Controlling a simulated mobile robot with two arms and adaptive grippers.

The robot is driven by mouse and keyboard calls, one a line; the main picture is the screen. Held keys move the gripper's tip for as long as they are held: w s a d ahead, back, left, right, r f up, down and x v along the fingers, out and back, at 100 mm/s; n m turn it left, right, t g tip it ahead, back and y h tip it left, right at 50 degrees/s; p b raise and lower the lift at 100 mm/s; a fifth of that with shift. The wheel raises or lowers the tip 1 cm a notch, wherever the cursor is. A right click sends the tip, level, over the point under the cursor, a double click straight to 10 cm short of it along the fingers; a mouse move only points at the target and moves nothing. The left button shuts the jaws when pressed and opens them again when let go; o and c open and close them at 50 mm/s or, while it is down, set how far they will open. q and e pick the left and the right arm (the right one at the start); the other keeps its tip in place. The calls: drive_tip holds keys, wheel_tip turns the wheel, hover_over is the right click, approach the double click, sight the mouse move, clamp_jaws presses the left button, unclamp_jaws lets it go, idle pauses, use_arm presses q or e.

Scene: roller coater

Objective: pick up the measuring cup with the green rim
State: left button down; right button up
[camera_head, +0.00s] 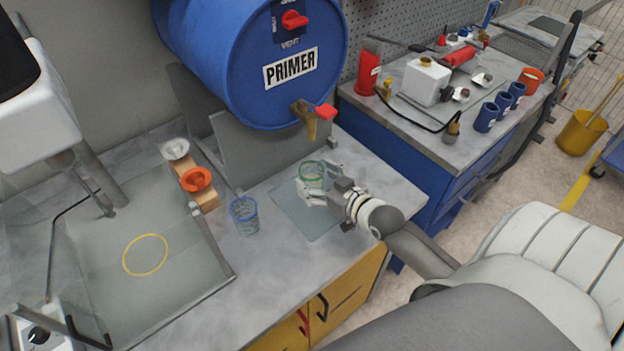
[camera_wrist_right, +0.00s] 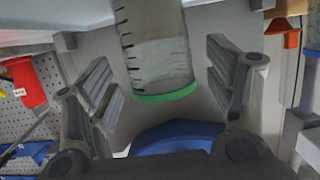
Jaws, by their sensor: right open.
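The measuring cup with the green rim (camera_head: 312,171) stands upright on a grey mat (camera_head: 319,226) below the drum's tap. It is clear, with dark graduation marks. My right gripper (camera_head: 318,191) is open at the cup, with its fingers low around it. In the right wrist view, the cup (camera_wrist_right: 155,55) appears upside down between the two spread fingers, with a visible gap on each side. My left gripper is not in view.
A similar cup with a blue rim (camera_head: 244,216) stands to the left. Orange (camera_head: 196,179) and white (camera_head: 175,149) funnel-like pieces sit farther left. The blue primer drum (camera_head: 255,60) and its tap (camera_head: 308,117) overhang the counter behind the cup. The counter's front edge is close.

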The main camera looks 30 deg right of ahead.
drive_tip(key=shift+x, duration=1.45)
drive_tip(key=shift+s, duration=0.1)
drive_tip(key=c, duration=1.1)
drive_tip(key=shift+r, duration=0.1)
drive_tip(key=shift+c, duration=1)
drive_tip(key=shift+r, duration=0.1)
